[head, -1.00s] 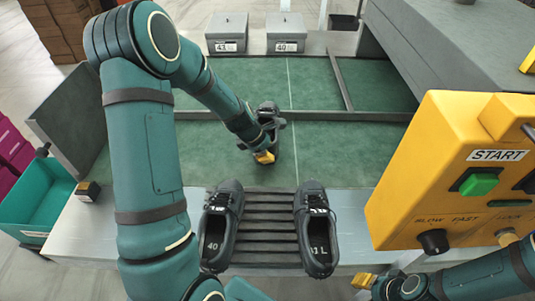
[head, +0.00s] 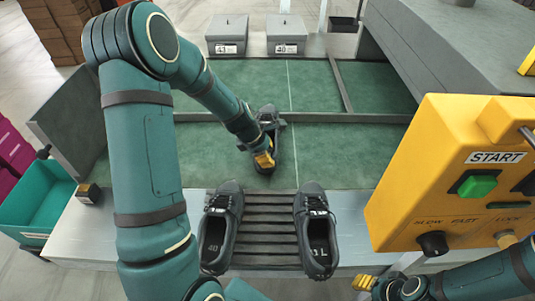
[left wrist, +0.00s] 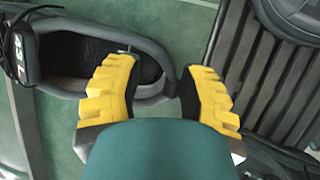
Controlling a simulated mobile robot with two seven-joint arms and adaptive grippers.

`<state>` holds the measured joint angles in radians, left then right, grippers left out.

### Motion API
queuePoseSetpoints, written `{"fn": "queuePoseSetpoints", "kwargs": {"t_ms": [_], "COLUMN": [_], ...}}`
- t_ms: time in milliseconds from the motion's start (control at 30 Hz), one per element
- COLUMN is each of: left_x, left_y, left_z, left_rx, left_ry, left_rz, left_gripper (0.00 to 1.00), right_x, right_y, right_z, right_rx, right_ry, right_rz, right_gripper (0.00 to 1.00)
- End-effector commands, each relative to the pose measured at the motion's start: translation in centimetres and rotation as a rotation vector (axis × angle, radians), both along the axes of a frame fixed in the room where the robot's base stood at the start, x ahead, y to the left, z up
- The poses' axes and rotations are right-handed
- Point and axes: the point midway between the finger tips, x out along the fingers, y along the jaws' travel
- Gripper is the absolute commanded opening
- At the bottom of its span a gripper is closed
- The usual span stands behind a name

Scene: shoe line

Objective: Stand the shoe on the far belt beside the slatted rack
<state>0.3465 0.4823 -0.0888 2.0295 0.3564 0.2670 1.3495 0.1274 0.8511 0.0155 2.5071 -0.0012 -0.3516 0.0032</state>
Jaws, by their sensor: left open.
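A dark grey shoe (head: 268,113) is on the green belt (head: 340,155) behind the slatted rack (head: 270,228), its toe pointing away towards the dark rail. In the left wrist view the shoe (left wrist: 60,62) shows its opening upward, so it looks upright on its sole. My left gripper (head: 264,160) is at the shoe's heel. In the left wrist view its yellow fingers (left wrist: 155,85) are apart, with the heel end between or just below them. Contact cannot be told. My right gripper (head: 366,283) is at the bottom right, far from the shoe; its fingers are too small to judge.
Two other dark shoes stand on the rack, one at its left (head: 221,225) and one at its right (head: 316,230). A yellow control box (head: 450,170) rises at the right. A dark rail (head: 385,117) divides the green surface. Two grey boxes stand behind.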

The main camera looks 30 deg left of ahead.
Motion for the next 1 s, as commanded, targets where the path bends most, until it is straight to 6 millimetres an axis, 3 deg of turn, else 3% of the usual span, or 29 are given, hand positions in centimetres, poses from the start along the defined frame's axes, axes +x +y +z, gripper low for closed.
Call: {"fn": "queuePoseSetpoints", "kwargs": {"t_ms": [300, 500, 700, 1000], "left_x": [-2.3, -3.5, -4.1, -4.2], "left_y": [1.5, 2.2, 2.5, 2.6], "left_z": [6.3, 9.3, 10.5, 10.6], "left_rx": [0.002, 0.000, 0.000, 0.000], "left_ry": [-0.006, -0.003, -0.001, -0.001], "left_rz": [0.001, 0.002, 0.001, 0.001], "left_gripper": [0.39, 0.39, 0.39, 0.39], "right_x": [-0.3, -0.2, 0.0, 0.0], "right_y": [0.0, 0.0, 0.0, 0.0], "right_z": [2.1, 3.1, 3.4, 3.4], "right_rx": [0.001, 0.001, 0.000, -0.001], "right_ry": [0.008, 0.005, 0.001, 0.000], "right_rz": [0.002, -0.001, -0.005, -0.005], "right_gripper": [0.47, 0.47, 0.47, 0.47]}}
